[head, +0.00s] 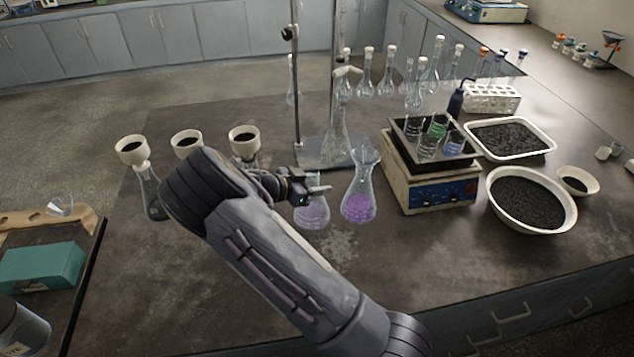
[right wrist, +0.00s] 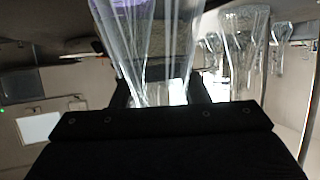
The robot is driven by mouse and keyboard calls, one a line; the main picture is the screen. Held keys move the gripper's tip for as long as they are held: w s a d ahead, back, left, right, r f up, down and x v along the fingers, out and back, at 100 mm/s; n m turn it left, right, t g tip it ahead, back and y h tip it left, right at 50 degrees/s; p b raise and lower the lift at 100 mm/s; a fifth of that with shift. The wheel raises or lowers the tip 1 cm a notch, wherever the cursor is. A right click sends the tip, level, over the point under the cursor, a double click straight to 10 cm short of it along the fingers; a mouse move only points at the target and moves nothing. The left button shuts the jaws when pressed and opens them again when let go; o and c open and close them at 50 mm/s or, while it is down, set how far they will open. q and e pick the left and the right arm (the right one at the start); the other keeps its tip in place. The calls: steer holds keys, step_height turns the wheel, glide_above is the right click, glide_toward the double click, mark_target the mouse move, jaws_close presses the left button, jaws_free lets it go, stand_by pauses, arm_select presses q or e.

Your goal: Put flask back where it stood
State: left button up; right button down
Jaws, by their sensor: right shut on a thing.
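A clear conical flask with purple liquid (head: 312,213) is at the middle of the bench. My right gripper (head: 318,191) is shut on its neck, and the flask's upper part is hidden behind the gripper. In the right wrist view the flask's clear glass (right wrist: 155,45) is between the two fingers of the gripper (right wrist: 160,93). I cannot tell whether its base touches the bench. A second flask with purple liquid (head: 358,206) stands just to its right, apart from the gripper. My left gripper is not in view.
A retort stand (head: 311,160) is behind the flasks. A shaker (head: 432,190) carrying a tray of small beakers stands to the right. Funnel-topped flasks, one funnel (head: 132,149) at the far left, stand left of my arm. The bench in front of the flasks is clear.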

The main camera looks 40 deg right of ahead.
steer(key=shift+f, duration=0.1)
steer(key=c, duration=0.8)
jaws_free()
steer(key=shift+c, duration=0.2)
